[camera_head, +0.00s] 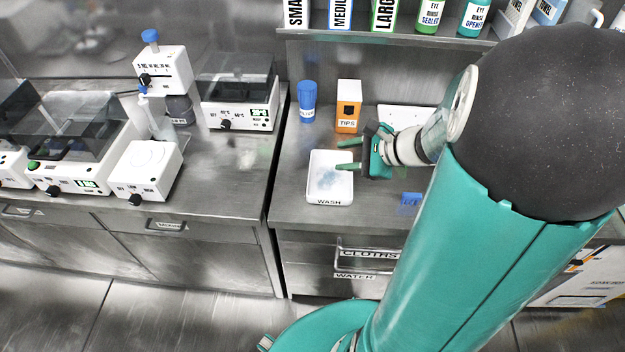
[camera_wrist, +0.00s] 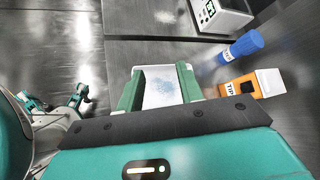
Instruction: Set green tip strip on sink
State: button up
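My gripper (camera_head: 342,154) is open, with its two green fingers apart over the right part of a white tray labelled WASH (camera_head: 328,202). In the wrist view the open fingers of my gripper (camera_wrist: 158,82) frame the white tray (camera_wrist: 160,70), which has a pale blue patch inside. Nothing shows held between the fingers. An orange and white box labelled TIPS (camera_head: 348,113) stands behind the gripper; it also shows in the wrist view (camera_wrist: 240,90). I cannot make out a green tip strip or a sink basin in either view.
A blue cylinder (camera_head: 307,102) stands left of the TIPS box. A small blue item (camera_head: 410,199) lies right of the tray, partly hidden by my arm. White lab devices (camera_head: 148,170) fill the left bench. A shelf of labelled containers (camera_head: 383,14) is above.

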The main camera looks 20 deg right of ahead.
jog(key=s+a+r+n+g+h, duration=0.1)
jog(key=s+a+r+n+h, duration=0.2)
jog(key=n, duration=0.7)
jog(key=s+a+r+n+g+h, duration=0.2)
jog(key=s+a+r+n+h, duration=0.1)
jog(key=s+a+r+n, duration=0.5)
jog(key=s+a+n, duration=0.1)
jog(key=a+n, duration=0.2)
jog(key=shift+a+n, duration=0.15)
jog(key=shift+n, duration=0.15)
jog(key=shift+d+r, duration=0.1)
jog(key=shift+d, duration=0.15)
